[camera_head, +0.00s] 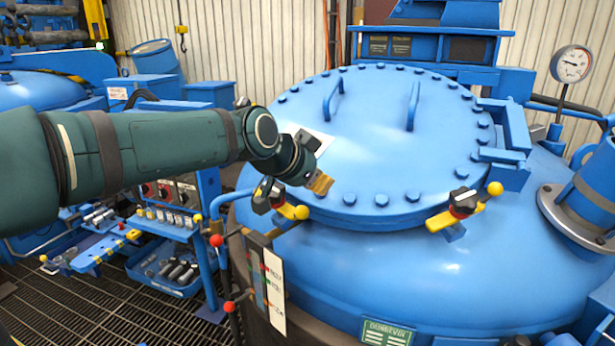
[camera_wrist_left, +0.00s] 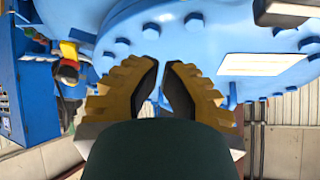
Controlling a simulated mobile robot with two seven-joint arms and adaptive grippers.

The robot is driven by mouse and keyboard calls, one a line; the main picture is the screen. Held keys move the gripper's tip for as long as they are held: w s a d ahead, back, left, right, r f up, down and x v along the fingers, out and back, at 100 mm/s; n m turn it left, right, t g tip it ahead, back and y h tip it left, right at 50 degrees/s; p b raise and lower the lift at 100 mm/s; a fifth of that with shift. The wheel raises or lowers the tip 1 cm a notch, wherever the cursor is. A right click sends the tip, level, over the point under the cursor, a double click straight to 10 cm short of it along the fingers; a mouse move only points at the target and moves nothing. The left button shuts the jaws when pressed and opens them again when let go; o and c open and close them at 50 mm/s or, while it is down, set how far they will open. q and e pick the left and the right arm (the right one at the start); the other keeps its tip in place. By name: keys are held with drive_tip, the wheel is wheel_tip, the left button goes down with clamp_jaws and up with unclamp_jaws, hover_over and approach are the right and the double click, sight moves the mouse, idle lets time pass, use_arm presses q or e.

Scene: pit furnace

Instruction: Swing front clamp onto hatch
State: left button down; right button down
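The round blue hatch (camera_head: 375,150), ringed with bolts, lies on the large blue furnace vessel (camera_head: 400,265); its bolted rim also shows in the left wrist view (camera_wrist_left: 175,40). At its front edge are two clamps with black and red knobs and yellow ball ends: a left clamp (camera_head: 278,199) and a right clamp (camera_head: 463,206). The right clamp sits against the rim. Whether the left one overlaps the lid is unclear. My left gripper (camera_head: 321,184) is just right of and above the left clamp. Its fingertips (camera_wrist_left: 160,68) are a little apart, with nothing between them. My right gripper is out of view.
A pressure gauge (camera_head: 572,65) and a blue flanged pipe (camera_head: 590,200) stand at the right. Levers with red balls (camera_head: 216,240) and a label strip (camera_head: 274,292) are left of the vessel. A blue tool cart (camera_head: 170,228) stands farther left.

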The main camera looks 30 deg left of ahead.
use_arm(q)
drive_tip(key=shift+w+a+f+b, duration=0.15)
drive_tip(key=shift+f+b, duration=0.05)
drive_tip(key=shift+f, duration=0.65)
drive_tip(key=shift+w+a+f+b, duration=0.1)
drive_tip(key=shift+a+f+b, duration=0.1)
drive_tip(key=shift+f, duration=0.65)
drive_tip(key=shift+w+a+f+b, duration=0.1)
drive_tip(key=shift+w+f+b, duration=0.1)
drive_tip(key=shift+f, duration=0.65)
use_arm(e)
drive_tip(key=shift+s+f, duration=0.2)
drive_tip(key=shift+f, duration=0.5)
use_arm(q)
drive_tip(key=shift+s, duration=0.1)
drive_tip(key=shift+s+d, duration=0.1)
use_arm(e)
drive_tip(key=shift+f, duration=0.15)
use_arm(q)
drive_tip(key=shift+s+f+b, duration=0.15)
drive_tip(key=shift+s+b, duration=0.05)
drive_tip(key=shift+b, duration=0.2)
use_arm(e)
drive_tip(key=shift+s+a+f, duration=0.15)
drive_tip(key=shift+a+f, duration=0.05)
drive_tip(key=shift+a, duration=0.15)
